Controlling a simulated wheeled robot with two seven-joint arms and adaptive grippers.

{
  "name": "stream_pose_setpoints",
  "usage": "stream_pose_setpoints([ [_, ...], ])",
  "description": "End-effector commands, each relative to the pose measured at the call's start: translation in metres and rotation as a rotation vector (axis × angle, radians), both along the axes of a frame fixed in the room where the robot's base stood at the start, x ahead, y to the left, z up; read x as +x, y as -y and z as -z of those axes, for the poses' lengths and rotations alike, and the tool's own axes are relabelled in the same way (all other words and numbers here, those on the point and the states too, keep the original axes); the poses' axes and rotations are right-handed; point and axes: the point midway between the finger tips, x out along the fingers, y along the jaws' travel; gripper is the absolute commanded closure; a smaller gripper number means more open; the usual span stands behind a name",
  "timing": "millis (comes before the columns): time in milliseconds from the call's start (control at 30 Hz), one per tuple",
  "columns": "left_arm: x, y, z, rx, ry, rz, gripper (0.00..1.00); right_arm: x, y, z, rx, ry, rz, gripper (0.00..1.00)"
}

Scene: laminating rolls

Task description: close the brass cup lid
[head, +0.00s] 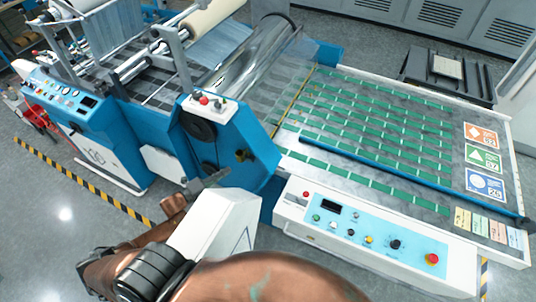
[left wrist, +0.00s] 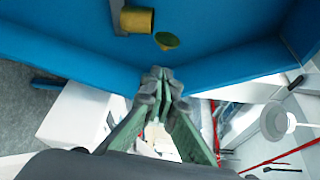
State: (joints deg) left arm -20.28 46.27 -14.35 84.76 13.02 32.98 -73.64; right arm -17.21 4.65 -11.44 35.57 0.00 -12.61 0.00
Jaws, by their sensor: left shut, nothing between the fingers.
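The brass cup (left wrist: 137,21) sticks out of the machine's blue side panel, near the top of the left wrist view. Its lid (left wrist: 167,41), a small yellow-green disc, stands tilted, off the cup's mouth to the lower right; the lid is open. A hinge cannot be made out. In the head view the cup and lid are a small dark brass spot (head: 243,155) on the blue housing. My left gripper (left wrist: 160,75) is shut and empty, its tips below the lid and apart from it. My right gripper is not in view.
The blue housing (head: 232,135) with red and green buttons stands close to my left gripper. A white control panel (head: 375,235) with knobs and a red button lies to the right. The long table (head: 420,125) carries green strips and a blue bar.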

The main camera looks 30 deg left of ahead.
Motion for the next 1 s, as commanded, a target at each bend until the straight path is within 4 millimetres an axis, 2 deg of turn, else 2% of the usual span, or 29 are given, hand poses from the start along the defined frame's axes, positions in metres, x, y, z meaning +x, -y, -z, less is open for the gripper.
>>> stream_pose_setpoints([
  [167,0.007,0.003,0.000,-0.001,0.000,0.001,1.00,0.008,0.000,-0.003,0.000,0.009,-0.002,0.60],
  [500,0.064,0.022,0.002,-0.001,0.002,0.006,1.00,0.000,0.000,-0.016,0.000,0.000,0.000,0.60],
  [700,0.088,0.030,0.006,0.000,0.000,0.005,1.00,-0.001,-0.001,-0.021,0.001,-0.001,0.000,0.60],
  [1000,0.097,0.032,0.009,0.000,-0.002,0.004,1.00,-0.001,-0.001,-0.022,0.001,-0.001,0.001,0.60],
])
